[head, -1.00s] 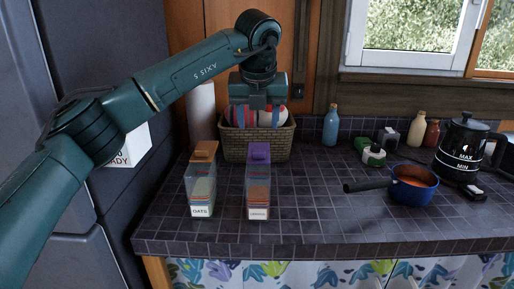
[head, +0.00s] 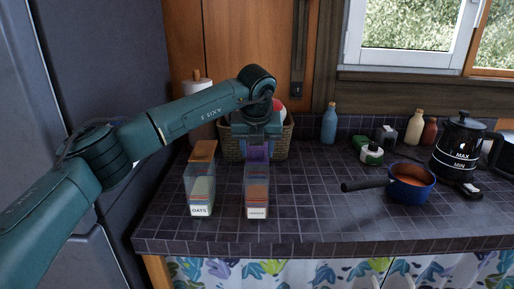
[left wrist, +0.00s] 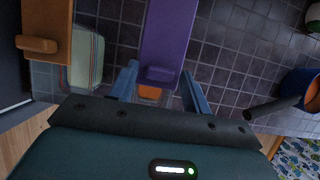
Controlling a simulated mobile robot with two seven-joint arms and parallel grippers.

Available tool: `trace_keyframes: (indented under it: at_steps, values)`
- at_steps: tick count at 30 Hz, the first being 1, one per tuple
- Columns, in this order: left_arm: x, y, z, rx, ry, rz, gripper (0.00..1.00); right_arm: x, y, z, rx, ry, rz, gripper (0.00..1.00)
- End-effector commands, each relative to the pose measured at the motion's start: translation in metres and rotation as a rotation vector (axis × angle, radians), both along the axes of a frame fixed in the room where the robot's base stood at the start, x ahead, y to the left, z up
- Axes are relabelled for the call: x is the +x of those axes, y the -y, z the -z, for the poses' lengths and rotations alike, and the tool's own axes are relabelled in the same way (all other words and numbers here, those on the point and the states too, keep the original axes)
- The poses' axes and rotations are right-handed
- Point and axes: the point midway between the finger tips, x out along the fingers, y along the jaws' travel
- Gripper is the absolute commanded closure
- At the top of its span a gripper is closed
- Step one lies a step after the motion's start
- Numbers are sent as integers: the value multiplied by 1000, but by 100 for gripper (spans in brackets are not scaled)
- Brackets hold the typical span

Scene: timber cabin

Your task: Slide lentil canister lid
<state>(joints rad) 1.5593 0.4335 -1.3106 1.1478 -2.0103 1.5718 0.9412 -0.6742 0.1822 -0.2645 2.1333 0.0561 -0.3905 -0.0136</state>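The lentil canister (head: 257,200) is a clear box with orange-red contents and a white label, standing upright on the tiled counter. Its purple lid (head: 258,152) is partly hidden by my arm. In the left wrist view the lid (left wrist: 166,35) is a long purple strip with a raised grip (left wrist: 160,75) near its front end. My left gripper (head: 258,142) is above the canister, pointing down. Its blue fingers (left wrist: 158,88) are spread, one on each side of the lid's front end, with gaps visible. My right gripper is not in view.
An oats canister (head: 201,193) with an orange lid stands close on the left. A wicker basket (head: 228,147) is behind. A blue pot (head: 410,190) points its dark handle leftward. The counter between canister and pot is clear.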

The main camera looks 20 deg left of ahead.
Motion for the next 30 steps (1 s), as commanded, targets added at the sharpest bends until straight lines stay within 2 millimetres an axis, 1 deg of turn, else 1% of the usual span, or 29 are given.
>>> trace_keyframes:
  at_steps: [1,2,17,30]
  values:
    - [0,0,0,0,0,0,56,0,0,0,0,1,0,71]
    - [0,0,0,0,0,0,59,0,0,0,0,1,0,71]
    - [0,0,-1,0,0,0,99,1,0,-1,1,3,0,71]
    - [0,0,0,0,0,0,100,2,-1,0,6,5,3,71]
